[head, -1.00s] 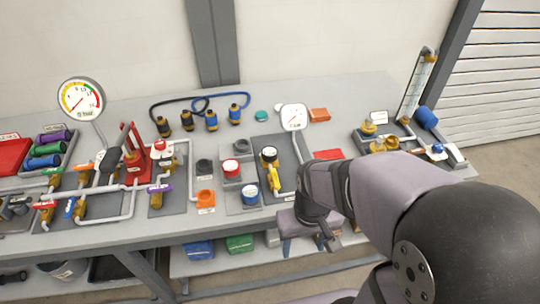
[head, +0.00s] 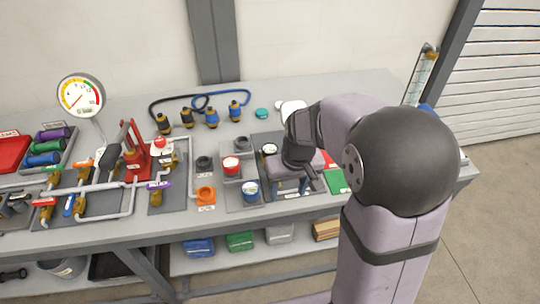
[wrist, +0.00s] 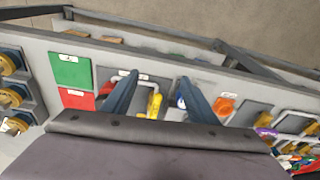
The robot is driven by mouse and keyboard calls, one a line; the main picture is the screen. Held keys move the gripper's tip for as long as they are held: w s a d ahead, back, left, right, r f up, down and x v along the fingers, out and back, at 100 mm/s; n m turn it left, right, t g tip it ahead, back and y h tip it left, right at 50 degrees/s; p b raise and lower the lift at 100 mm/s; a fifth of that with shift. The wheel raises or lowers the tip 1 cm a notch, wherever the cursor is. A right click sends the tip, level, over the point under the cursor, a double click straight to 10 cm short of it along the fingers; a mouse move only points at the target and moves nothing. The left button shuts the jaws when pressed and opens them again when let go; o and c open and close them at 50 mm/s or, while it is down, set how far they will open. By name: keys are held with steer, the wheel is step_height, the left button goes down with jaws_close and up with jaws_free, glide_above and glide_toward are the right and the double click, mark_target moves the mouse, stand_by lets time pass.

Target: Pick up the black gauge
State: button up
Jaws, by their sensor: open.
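The black gauge (head: 269,150) has a white face and a dark rim. It stands on the grey plate by a yellow-handled valve, just left of my gripper in the head view. My gripper (head: 291,187) is open and empty, above the front of that plate. In the wrist view, my two blue fingers (wrist: 158,78) are spread, with the yellow valve handle (wrist: 155,106) between and beyond them. I cannot make out the black gauge in that view; the palm covers the lower part.
A red gauge (head: 231,166) and a blue gauge (head: 250,188) stand in a grey holder to the left. An orange ring part (head: 205,194) is further left. A large white gauge (head: 293,107) behind is partly hidden by my arm. A green square (head: 336,181) lies to the right.

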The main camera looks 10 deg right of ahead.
mark_target(270, 148)
steer(key=w+t, duration=0.1)
steer(key=w, duration=0.6)
steer(key=w+f+n+t, duration=0.1)
steer(key=w, duration=0.6)
steer(key=w+f, duration=0.1)
steer(key=w, duration=0.6)
steer(key=shift+w+d+t+b, duration=0.15)
steer(key=shift+d+t+b, duration=0.05)
steer(key=shift+t+b, duration=0.2)
steer(key=shift+p+x, duration=1.85)
steer(key=shift+x, duration=1.85)
steer(key=shift+a, duration=0.1)
steer(key=c, duration=1.1)
steer(key=shift+o, duration=0.2)
steer(key=shift+r, duration=0.1)
step_height(270, 148, up, 10)
steer(key=b, duration=0.3)
